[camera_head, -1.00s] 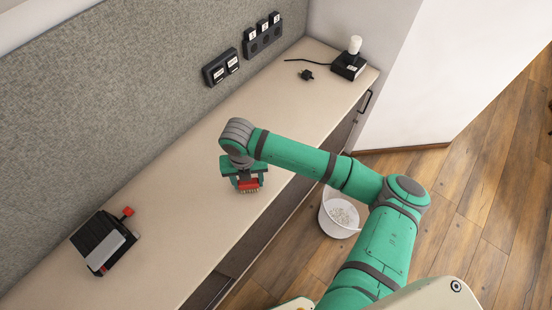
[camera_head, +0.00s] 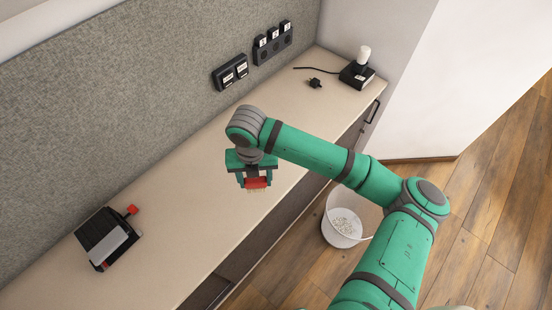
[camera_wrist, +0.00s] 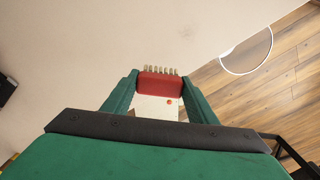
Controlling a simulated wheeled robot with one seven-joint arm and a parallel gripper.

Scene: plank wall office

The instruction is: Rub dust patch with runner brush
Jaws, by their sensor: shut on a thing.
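My gripper (camera_head: 256,182) is shut on the red runner brush (camera_head: 257,184) above the long beige counter (camera_head: 170,205). The brush's pale bristles point down in the head view; whether they touch the counter I cannot tell. In the wrist view the red brush (camera_wrist: 160,83) sits between the green fingers of my gripper (camera_wrist: 159,78), with its bristles at the far side.
A black device with a red knob (camera_head: 108,240) stands at the counter's left. A black box with a white bulb (camera_head: 357,74) and a plug (camera_head: 314,83) lie at the far end. Sockets (camera_head: 230,72) line the grey panel. A white bin (camera_head: 342,227) stands on the floor.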

